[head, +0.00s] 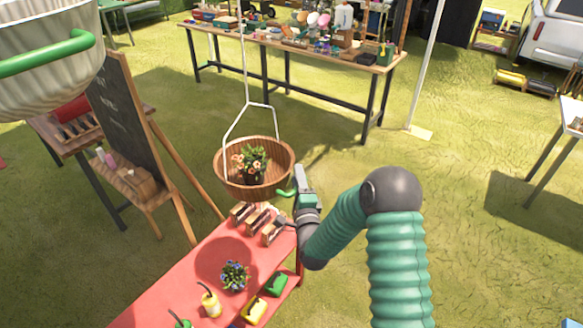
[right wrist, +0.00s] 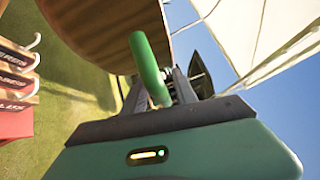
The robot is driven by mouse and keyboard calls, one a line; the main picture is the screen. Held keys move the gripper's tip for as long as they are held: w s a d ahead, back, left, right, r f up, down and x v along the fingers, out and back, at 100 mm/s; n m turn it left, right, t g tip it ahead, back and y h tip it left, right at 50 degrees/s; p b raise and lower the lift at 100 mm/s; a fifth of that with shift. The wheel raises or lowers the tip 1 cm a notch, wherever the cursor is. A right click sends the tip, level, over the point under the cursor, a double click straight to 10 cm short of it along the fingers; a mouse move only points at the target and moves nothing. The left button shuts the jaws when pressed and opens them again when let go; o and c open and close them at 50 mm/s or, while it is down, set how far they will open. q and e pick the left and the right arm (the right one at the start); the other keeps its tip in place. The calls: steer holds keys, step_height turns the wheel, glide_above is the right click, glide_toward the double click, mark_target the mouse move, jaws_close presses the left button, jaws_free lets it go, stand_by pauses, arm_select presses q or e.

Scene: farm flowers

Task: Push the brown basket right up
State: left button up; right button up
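The brown basket (head: 226,183) hangs from white cords above the red table in the head view. It is round and wooden and holds a potted plant with orange flowers (head: 252,163). A green handle (head: 284,192) sticks out from its right side. My right gripper (head: 291,193) is at this handle. In the right wrist view the handle (right wrist: 148,65) runs down between the dark fingers (right wrist: 163,92), with the brown basket (right wrist: 105,25) behind it. Whether the fingers press on the handle cannot be told. My left gripper is not in view.
The red table (head: 190,285) below holds small wooden boxes (head: 256,218), a blue-flowered plant (head: 234,275) and yellow and green items. A pale basket with a green handle (head: 45,55) hangs at upper left. A chalkboard (head: 122,110) stands left. Grass (head: 465,190) is clear at right.

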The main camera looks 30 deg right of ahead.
steer(key=shift+d+f, duration=0.1)
steer(key=shift+d, duration=0.25)
steer(key=shift+s+a+r, duration=0.2)
steer(key=shift+a+r, duration=0.1)
steer(key=shift+a, duration=0.25)
steer(key=c, duration=0.3)
steer(key=shift+w+a, duration=0.1)
steer(key=shift+a, duration=0.3)
jaws_close()
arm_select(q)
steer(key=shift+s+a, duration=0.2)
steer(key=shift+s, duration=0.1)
arm_select(e)
steer(key=shift+d, duration=0.3)
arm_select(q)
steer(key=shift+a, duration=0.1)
arm_select(e)
steer(key=shift+d+r, duration=0.1)
steer(key=shift+r, duration=0.05)
